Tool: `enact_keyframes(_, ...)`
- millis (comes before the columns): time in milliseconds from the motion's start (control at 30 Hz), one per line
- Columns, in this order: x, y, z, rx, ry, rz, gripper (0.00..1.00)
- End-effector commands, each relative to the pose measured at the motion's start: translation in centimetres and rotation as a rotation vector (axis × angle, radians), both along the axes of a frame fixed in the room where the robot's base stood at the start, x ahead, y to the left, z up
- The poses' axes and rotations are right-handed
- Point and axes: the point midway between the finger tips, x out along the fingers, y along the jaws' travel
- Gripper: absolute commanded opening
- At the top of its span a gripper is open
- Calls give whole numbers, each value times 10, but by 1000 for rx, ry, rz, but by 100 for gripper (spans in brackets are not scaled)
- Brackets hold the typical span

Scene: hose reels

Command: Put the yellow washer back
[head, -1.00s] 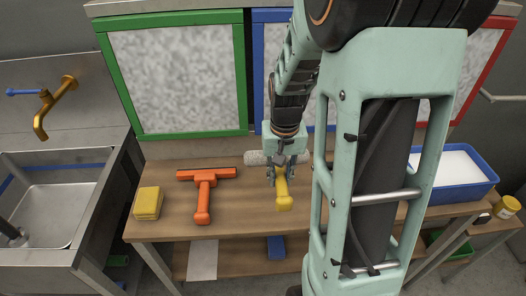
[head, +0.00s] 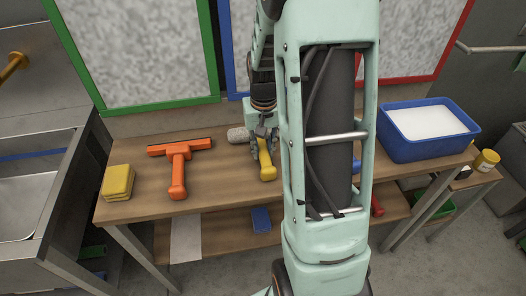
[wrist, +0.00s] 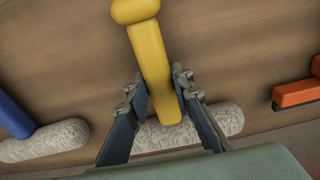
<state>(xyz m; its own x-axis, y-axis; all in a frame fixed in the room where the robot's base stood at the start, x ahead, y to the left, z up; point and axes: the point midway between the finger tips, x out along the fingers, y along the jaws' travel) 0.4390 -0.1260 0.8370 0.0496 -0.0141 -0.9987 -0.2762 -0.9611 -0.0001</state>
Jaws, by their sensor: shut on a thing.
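The yellow washer has a yellow handle (head: 266,160) and a fuzzy grey-white sleeve (head: 238,134). It is at the wooden bench top, right of the orange squeegee. My gripper (head: 264,137) points down and is shut on its handle close to the sleeve. In the wrist view the handle (wrist: 152,62) runs between the two fingers of my gripper (wrist: 167,115), with the sleeve (wrist: 222,118) across behind them. I cannot tell whether the washer touches the bench. My arm hides part of the bench to its right.
The orange squeegee (head: 178,165) and yellow sponges (head: 117,182) lie left on the bench (head: 222,182). A blue tub (head: 384,149) stands right. Green-, blue- and red-framed panels stand behind. A blue-handled washer (wrist: 12,118) shows in the wrist view. A lower shelf (head: 218,227) holds a blue item.

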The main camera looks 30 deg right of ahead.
Motion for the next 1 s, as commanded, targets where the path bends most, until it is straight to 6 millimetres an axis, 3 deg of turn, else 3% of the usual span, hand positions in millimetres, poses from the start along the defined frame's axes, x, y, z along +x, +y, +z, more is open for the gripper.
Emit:
enact_keyframes(233,0,0,-4,0,-1,0,0)
enact_keyframes(267,0,0,-3,0,-1,0,24)
enact_keyframes(400,0,0,-3,0,0,0,38)
enact_keyframes(767,0,0,3,0,-1,0,38)
enact_keyframes(1000,0,0,47,-2,-7,0,38)
